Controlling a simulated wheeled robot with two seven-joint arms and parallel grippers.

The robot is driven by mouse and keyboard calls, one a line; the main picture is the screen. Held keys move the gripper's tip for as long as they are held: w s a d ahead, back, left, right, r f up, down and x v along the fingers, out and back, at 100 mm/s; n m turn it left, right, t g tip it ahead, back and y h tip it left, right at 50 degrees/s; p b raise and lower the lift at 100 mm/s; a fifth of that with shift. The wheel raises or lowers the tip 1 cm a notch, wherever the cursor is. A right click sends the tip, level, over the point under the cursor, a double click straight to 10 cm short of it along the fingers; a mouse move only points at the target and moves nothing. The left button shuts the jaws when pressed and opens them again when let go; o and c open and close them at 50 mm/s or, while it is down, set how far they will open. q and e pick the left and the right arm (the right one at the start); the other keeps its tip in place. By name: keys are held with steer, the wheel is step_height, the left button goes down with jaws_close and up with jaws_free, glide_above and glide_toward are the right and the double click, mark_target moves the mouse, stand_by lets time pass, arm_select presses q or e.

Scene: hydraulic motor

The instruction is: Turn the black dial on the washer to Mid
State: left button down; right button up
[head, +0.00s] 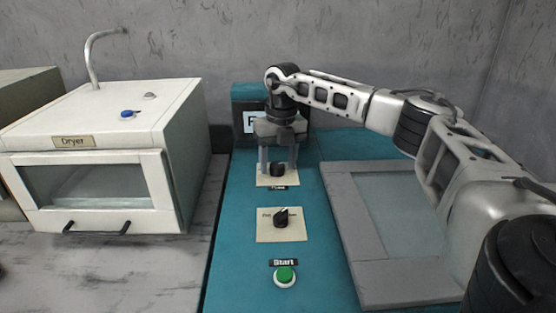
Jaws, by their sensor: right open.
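The teal washer (230,275) has two black dials on cream plates. The far dial (277,170) sits between the fingers of my right gripper (278,170), which points down over it. The fingers are apart, one on each side of the dial, and I cannot tell whether they touch it. The near dial (281,217) is free, with its pointer angled up and slightly right. The labels on both plates are too small or too covered to read. My left gripper is not in view.
A green start button (285,276) is at the washer's front. A grey-framed lid (350,245) lies to the right, under my right arm.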

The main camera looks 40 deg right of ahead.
steer(key=c, duration=1)
